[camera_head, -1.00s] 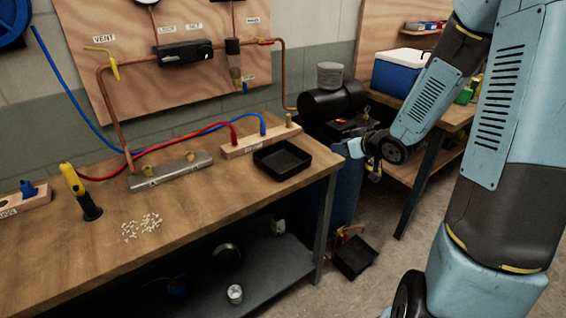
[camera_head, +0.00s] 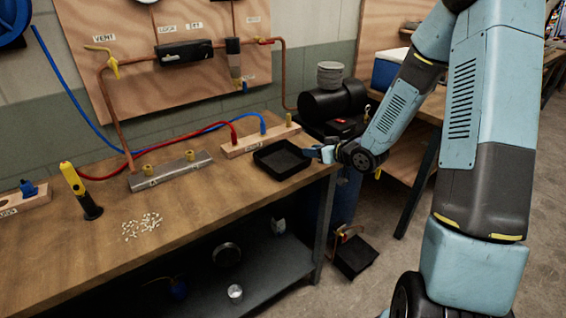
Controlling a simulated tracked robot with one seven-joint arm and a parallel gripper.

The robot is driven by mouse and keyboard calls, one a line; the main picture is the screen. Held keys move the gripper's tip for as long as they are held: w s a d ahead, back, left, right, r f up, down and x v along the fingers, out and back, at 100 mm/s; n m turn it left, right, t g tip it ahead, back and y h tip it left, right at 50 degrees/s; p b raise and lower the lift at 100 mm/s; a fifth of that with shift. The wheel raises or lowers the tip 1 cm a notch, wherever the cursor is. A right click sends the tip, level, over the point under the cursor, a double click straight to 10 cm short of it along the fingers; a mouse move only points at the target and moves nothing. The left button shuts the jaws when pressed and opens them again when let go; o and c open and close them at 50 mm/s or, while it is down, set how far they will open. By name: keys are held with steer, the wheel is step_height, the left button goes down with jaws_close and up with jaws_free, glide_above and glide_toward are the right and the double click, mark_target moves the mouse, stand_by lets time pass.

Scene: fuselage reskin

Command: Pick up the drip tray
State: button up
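A black, square, shallow tray (camera_head: 283,172), which looks like the drip tray, lies flat on the wooden workbench near its right end. It appears empty. My gripper (camera_head: 314,152) is at the right side of this tray, close to its rim, coming in from the right. I cannot tell whether it touches the rim. Its fingers are small and dark here, and their opening does not show clearly. Another dark, tray-like thing (camera_head: 356,257) is on the floor to the right of the bench.
A wooden block (camera_head: 240,149) with red and blue hoses stands just behind the tray. A metal manifold (camera_head: 170,171), a yellow-black tool (camera_head: 80,190) and scattered white bits (camera_head: 141,227) are farther left. A black compressor tank (camera_head: 330,103) stands behind my gripper.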

mark_target(283, 159)
steer(key=shift+f+x, duration=0.2)
steer(key=shift+x, duration=2.45)
steer(key=shift+d, duration=0.15)
steer(key=shift+c, duration=0.5)
jaws_close()
